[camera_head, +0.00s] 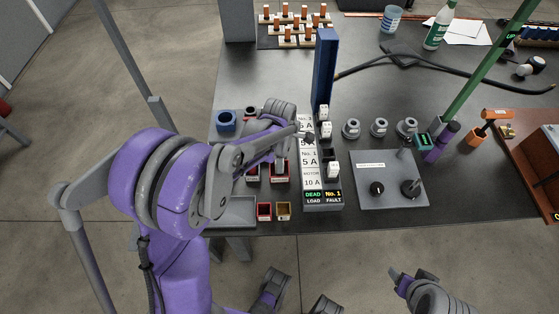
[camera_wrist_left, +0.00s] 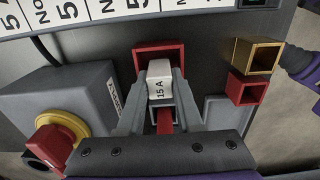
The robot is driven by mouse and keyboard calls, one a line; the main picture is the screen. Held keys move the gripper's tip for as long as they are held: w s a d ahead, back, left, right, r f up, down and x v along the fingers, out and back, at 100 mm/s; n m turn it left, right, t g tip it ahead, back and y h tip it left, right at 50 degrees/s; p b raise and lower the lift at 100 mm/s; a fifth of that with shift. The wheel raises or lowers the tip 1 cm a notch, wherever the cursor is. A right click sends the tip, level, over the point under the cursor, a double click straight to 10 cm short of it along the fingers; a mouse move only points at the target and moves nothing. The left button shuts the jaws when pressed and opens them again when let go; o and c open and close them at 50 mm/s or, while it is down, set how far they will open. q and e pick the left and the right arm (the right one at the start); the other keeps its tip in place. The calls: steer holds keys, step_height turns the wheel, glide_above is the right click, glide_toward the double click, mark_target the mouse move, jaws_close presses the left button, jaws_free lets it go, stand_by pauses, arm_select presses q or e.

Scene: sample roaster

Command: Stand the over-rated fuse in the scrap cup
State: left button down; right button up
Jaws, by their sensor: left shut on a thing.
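The white fuse marked 15 A (camera_wrist_left: 159,84) is between the fingers of my left gripper (camera_wrist_left: 158,100), which is shut on it. In the left wrist view, the fuse overlaps a red square cup (camera_wrist_left: 143,50); I cannot tell whether its lower end is inside or above it. Part of another red piece (camera_wrist_left: 165,122) shows between the fingers. In the head view, my left arm covers most of the fuse and gripper, over the red cups (camera_head: 280,178) left of the label strip. My right gripper (camera_head: 412,279) is low at the right, off the table; its jaw state is unclear.
A red cup (camera_head: 264,211) and a gold cup (camera_head: 283,211) stand at the front edge beside a grey tray (camera_head: 232,211). A grey box with a red and yellow knob (camera_wrist_left: 62,138) is close to the left finger. The fuse panel (camera_head: 322,198) stands right.

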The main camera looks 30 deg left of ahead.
arm_select(q)
steer(key=shift+f, duration=0.5)
steer(key=c, duration=0.5)
jaws_free()
step_height(320, 180, up, 11)
steer(key=shift+f+p, duration=0.1)
steer(key=shift+p, duration=0.55)
